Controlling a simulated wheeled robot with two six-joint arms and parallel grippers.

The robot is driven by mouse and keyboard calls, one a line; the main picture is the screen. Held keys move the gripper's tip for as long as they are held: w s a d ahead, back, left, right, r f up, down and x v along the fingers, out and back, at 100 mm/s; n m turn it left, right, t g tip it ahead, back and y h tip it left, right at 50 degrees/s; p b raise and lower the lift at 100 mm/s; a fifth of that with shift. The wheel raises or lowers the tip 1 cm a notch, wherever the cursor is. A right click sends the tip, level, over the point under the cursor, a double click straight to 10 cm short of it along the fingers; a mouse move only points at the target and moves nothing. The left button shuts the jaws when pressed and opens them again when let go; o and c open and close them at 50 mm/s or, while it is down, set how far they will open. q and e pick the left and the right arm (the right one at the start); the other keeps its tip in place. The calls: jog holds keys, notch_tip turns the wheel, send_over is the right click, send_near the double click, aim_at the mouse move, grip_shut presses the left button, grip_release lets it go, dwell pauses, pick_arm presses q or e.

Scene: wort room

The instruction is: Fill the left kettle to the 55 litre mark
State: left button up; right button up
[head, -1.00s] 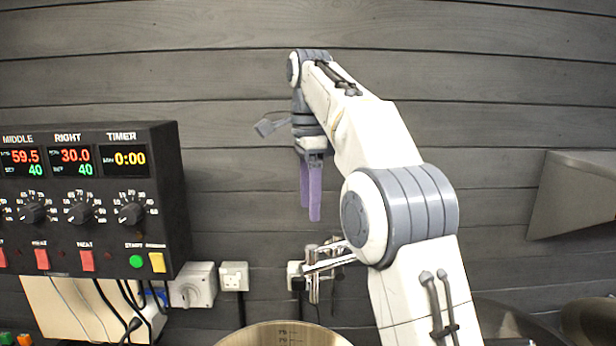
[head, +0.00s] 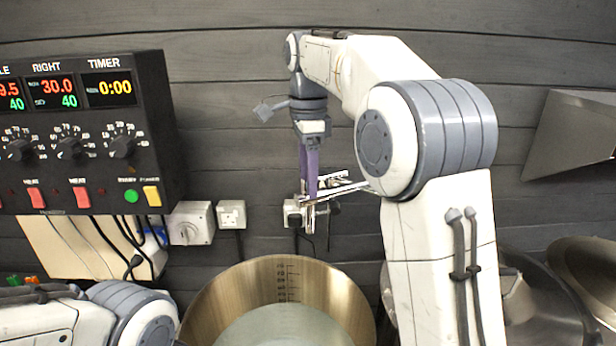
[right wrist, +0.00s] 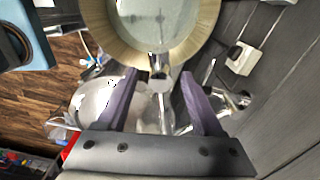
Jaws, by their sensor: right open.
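A steel kettle (head: 215,300) with a dark graduated scale (head: 287,283) on its inner wall stands at the bottom of the head view. Pale liquid (head: 290,328) lies in it; the level's number is too small to read. It also shows in the right wrist view (right wrist: 112,40). A chrome tap (head: 330,192) is on the wall behind it. My right gripper (head: 309,192), with purple fingers, points down at the tap. In the right wrist view its fingers (right wrist: 158,90) are apart, with chrome tap parts between and beyond them. I cannot tell whether they touch. My left gripper is out of view.
A black control box (head: 90,130) with displays and knobs hangs at the left. Wall sockets (head: 231,214) are beside it. More metal vessels (head: 585,265) stand at the right, below a steel hood (head: 575,135). My left forearm is at the lower left.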

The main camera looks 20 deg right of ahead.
jog(key=shift+c, duration=0.3)
grip_shut()
jog(key=shift+r+m+p, duration=0.15)
jog(key=shift+m+p, duration=0.15)
jog(key=shift+m, duration=0.2)
jog(key=m+p, duration=0.1)
jog(key=m, duration=0.2)
jog(key=m+p, duration=0.1)
jog(key=m, duration=0.3)
jog(key=shift+p, duration=0.3)
jog(key=shift+m, duration=0.8)
